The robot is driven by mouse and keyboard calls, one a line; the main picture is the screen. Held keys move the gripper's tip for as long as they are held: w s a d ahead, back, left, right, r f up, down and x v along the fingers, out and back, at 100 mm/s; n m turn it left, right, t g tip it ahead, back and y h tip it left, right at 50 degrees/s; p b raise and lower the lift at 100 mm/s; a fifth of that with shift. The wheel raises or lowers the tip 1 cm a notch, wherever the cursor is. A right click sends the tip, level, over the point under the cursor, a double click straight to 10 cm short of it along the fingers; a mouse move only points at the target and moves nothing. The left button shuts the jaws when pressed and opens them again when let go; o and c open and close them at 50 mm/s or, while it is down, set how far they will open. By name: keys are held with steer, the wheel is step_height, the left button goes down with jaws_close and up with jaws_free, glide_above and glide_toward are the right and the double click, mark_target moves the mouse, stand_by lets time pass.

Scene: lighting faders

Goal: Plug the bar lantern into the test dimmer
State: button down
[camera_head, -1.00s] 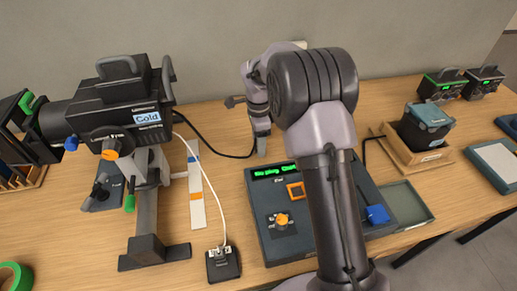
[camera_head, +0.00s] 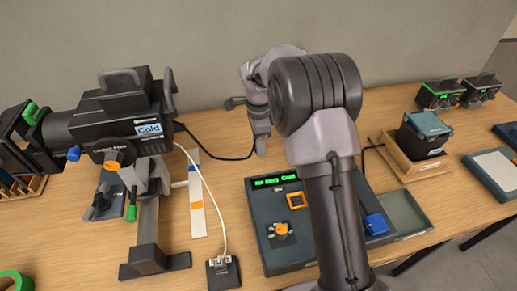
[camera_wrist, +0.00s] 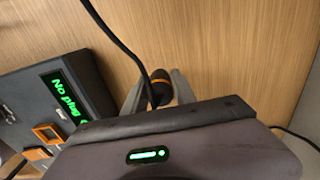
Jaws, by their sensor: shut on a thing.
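The bar lantern (camera_head: 118,118) is a black spotlight with a "Cold" label, on a stand at the left. Its black cable (camera_head: 215,151) runs right to my gripper. My gripper (camera_head: 261,148) is above the table behind the test dimmer, its fingers pointing down. In the wrist view, my gripper (camera_wrist: 158,92) is shut on a black plug (camera_wrist: 159,90) with an orange ring, at the cable's end. The test dimmer (camera_head: 275,205) is a dark grey box whose green display reads "No plug", with more text after it. My arm hides much of its right side.
A white cable leads to a small black box (camera_head: 222,270) at the front. A wooden tray (camera_head: 395,165) holds a dark case (camera_head: 425,135). Two black units with green displays stand at the back right. Bare table lies behind the dimmer.

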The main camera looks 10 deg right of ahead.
step_height(320, 180, up, 5)
steer(key=shift+f+p, duration=0.1)
steer(key=shift+p, duration=0.65)
steer(key=s+d+r+n+p, duration=0.3)
steer(key=s+n+p, duration=0.15)
steer(key=s, duration=0.65)
steer(key=s+d+r+n+p, duration=0.2)
steer(key=s+n+p, duration=0.25)
steer(key=s, duration=0.65)
step_height(320, 180, down, 5)
steer(key=b, duration=0.4)
steer(key=shift+r+b, duration=0.1)
steer(key=shift+b, duration=0.25)
steer(key=shift+f+b, duration=0.45)
steer(key=shift+b, duration=0.1)
steer(key=shift+f, duration=0.2)
